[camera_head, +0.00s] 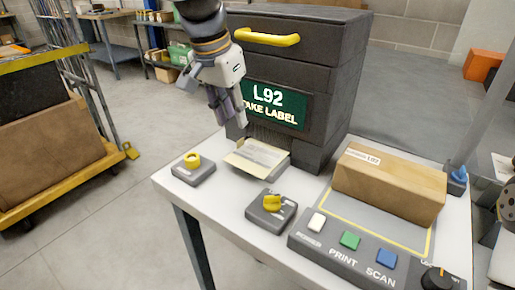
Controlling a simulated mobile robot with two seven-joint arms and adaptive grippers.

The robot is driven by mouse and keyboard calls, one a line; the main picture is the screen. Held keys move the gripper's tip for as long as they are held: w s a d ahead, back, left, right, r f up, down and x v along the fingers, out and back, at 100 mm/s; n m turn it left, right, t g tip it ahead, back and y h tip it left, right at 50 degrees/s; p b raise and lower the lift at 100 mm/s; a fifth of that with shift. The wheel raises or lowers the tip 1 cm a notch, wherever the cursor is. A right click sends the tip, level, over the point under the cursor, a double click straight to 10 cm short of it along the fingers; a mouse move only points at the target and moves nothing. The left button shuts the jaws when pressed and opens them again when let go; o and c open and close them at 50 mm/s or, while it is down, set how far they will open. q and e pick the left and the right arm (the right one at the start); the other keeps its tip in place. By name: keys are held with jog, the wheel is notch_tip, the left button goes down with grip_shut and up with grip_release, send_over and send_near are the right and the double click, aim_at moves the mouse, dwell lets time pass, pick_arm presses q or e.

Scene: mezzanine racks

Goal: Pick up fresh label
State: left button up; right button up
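A cream paper label (258,156) with faint print lies tilted on the small grey ledge at the foot of the dark label printer (337,85). The printer's green sign reads "L92 TAKE LABEL". My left gripper (229,122) points down in front of the printer, above and a little left of the label, apart from it. No object shows in its fingers, but their gap is unclear at this angle.
The white table holds a yellow-button box (193,168), a yellow-knob box (271,208), a PRINT/SCAN panel (345,258) and a cardboard box (390,186) with a label marked L92. A yellow handle (267,37) sticks out of the printer above.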

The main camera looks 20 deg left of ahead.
aim_at(242, 145)
pick_arm(q)
jog(key=x, duration=0.6)
jog(key=shift+f, duration=0.15)
jog(key=shift+w+f, duration=0.15)
jog(key=shift+f, duration=0.15)
jog(key=shift+r, duration=0.1)
grip_shut()
